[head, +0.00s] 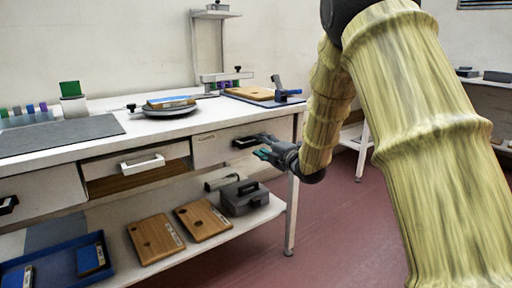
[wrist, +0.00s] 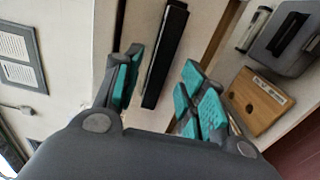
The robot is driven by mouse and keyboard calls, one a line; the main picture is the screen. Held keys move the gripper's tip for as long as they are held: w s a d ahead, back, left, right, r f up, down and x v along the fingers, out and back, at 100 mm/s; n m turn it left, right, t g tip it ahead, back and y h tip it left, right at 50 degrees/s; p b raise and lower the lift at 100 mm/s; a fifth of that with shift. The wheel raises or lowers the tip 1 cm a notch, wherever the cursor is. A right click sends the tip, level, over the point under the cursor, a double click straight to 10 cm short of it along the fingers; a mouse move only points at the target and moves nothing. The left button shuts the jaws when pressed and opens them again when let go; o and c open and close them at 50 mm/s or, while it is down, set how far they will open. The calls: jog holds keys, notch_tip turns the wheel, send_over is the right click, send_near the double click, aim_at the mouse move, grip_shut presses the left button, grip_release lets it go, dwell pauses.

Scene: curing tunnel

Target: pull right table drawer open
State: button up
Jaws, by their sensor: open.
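The right table drawer (head: 212,149) is a pale front at the right end of the white table and looks closed. Its black bar handle (head: 246,142) also shows in the wrist view (wrist: 165,55). My gripper (head: 266,147) is at the handle's right end in the head view. It is open, with teal finger pads. In the wrist view the handle lies ahead, between the lines of the two fingers (wrist: 160,95). I cannot tell whether any finger touches it.
The middle drawer (head: 138,168) with a white handle stands partly out. The lower shelf (head: 232,222) holds a grey toolbox (head: 243,197), wooden boards (head: 203,219) and a blue tray (head: 60,268). A table leg (head: 291,215) stands below my gripper. Red floor at right is free.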

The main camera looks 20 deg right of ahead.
aim_at(257, 143)
jog(key=shift+b+x, duration=0.4)
jog(key=shift+x, duration=1.55)
grip_shut()
